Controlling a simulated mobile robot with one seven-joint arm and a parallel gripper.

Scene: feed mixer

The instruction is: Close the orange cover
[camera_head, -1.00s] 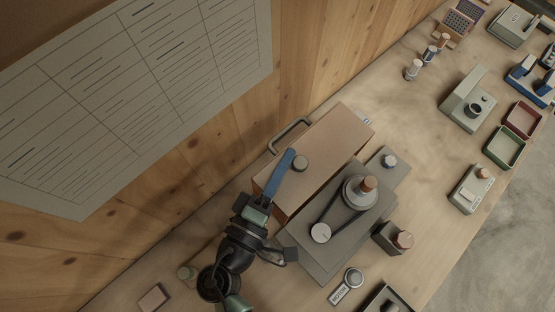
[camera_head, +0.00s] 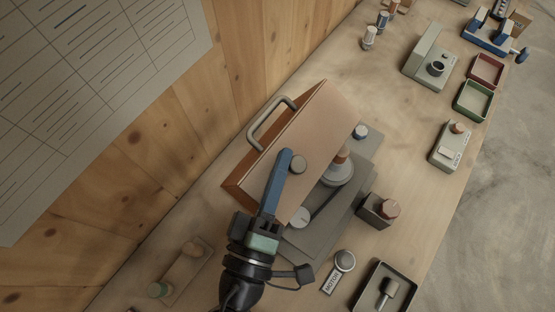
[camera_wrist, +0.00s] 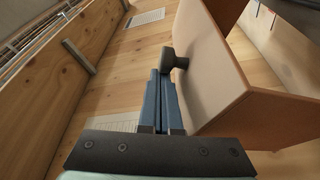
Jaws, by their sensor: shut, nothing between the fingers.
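The orange cover (camera_head: 318,122), a tan-orange box-like lid, is tilted and partly over the grey belt drive (camera_head: 315,238).
A pulley (camera_head: 339,172) shows at the cover's right edge. A small box with a reddish knob (camera_head: 379,210), a MOTOR button (camera_head: 344,261) and a dark tray (camera_head: 366,291) stand nearby. The wooden wall (camera_head: 165,140) is close on the left.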

